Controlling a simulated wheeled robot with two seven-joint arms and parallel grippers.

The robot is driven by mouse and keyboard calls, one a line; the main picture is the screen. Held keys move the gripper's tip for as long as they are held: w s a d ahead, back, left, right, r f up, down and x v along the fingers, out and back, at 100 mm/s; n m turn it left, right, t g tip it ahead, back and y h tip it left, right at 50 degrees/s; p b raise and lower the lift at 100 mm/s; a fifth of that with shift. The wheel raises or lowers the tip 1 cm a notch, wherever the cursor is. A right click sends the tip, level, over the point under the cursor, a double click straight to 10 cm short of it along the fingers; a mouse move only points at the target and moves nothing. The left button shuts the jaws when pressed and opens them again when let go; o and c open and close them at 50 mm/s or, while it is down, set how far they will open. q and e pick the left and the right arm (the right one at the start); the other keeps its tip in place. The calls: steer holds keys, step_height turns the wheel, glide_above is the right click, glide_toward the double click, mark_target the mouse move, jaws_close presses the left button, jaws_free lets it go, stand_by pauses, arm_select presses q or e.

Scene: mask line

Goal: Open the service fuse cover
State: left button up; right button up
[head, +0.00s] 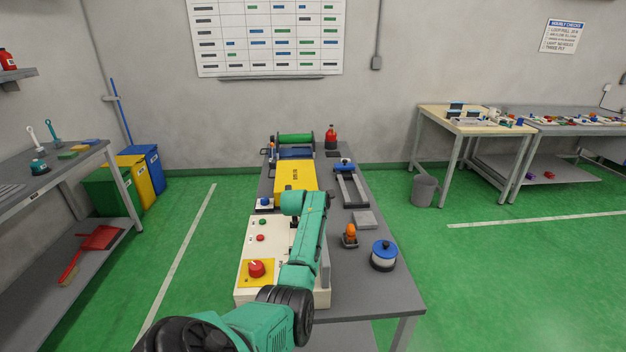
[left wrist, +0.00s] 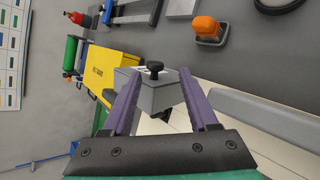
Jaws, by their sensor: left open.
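A small grey box-like cover with a black knob (left wrist: 155,70) on top shows in the left wrist view; I take its grey body (left wrist: 160,97) to be the service fuse cover. My left gripper (left wrist: 158,76) is open, with its two purple fingers on either side of this cover and nothing clamped. I cannot tell whether the fingers touch it. In the head view my teal left arm reaches over the cream control box (head: 254,236) and hides the cover and the fingertips. The box carries a red knob on a yellow plate (head: 257,270) and small green and red buttons. My right gripper is not in view.
Behind the control box is a yellow machine (head: 296,177) with a green roller (head: 295,139). To the right on the grey table stand an orange-topped item (head: 350,236), a blue-topped spool (head: 384,256), a grey block (head: 364,219) and a rail frame (head: 350,187). The table's front right is clear.

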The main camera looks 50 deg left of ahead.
arm_select(q)
steer(key=v, duration=0.5)
steer(key=shift+s+d+r+b, duration=0.15)
steer(key=shift+s+d+b, duration=0.05)
steer(key=shift+s+b, duration=0.1)
